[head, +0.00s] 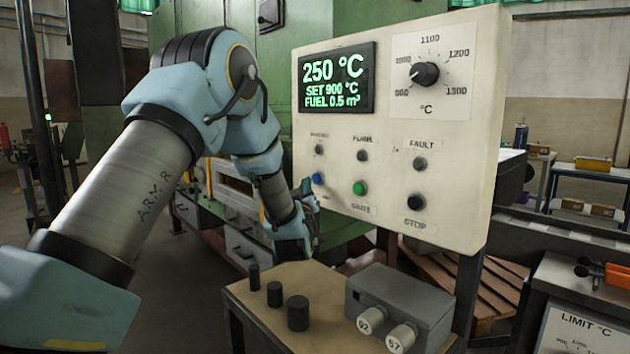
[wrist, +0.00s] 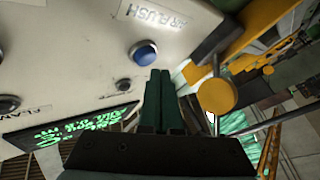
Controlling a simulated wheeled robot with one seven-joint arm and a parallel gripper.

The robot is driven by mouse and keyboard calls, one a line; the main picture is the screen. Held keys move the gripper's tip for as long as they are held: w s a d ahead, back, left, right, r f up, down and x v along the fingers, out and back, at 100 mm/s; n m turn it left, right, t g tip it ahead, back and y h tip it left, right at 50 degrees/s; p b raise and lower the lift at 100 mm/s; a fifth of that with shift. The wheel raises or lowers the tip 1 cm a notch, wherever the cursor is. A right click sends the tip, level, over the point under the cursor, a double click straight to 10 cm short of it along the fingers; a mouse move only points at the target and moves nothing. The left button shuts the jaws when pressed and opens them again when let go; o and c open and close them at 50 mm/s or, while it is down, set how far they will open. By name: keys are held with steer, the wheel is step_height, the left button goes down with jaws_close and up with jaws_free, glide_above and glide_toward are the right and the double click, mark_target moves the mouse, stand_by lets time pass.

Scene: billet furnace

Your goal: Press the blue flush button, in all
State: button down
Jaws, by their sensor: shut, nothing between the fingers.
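The blue flush button (head: 317,178) is on the lower left of the cream control panel (head: 450,200). In the wrist view the blue button (wrist: 144,53) sits in a dark ring under a label ending in "FLUSH". My gripper (head: 306,190) is at the panel's left edge, close to the button. In the wrist view my gripper (wrist: 160,72) has its two dark fingers together, with nothing between them. The tips appear just beside the button, not over it; I cannot tell their distance from the panel face. The button looks raised.
A green button (head: 360,188), a black stop button (head: 416,202), small dark lamps and a dial (head: 424,73) share the panel. The display (head: 337,80) reads 250 °C, set 900 °C, fuel 0.5 m³. A yellow round part (wrist: 216,96) is right of my fingers.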

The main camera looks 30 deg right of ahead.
steer(key=shift+d, duration=0.15)
stand_by(0.4)
steer(key=shift+d+b, duration=0.3)
steer(key=shift+b, duration=0.25)
steer(key=shift+w+d+b, duration=0.15)
steer(key=shift+d+b, duration=0.15)
steer(key=shift+d, duration=0.05)
stand_by(0.5)
stand_by(0.3)
steer(key=shift+s+a+b, duration=0.2)
steer(key=shift+a+b, duration=0.4)
steer(key=shift+a, duration=0.15)
steer(key=shift+a, duration=0.1)
steer(key=shift+s+a+b, duration=0.25)
steer(key=shift+a+b, duration=0.4)
steer(key=shift+a, duration=0.55)
steer(key=shift+s+a+b, duration=0.2)
steer(key=shift+a+b, duration=0.4)
steer(key=shift+a, duration=0.6)
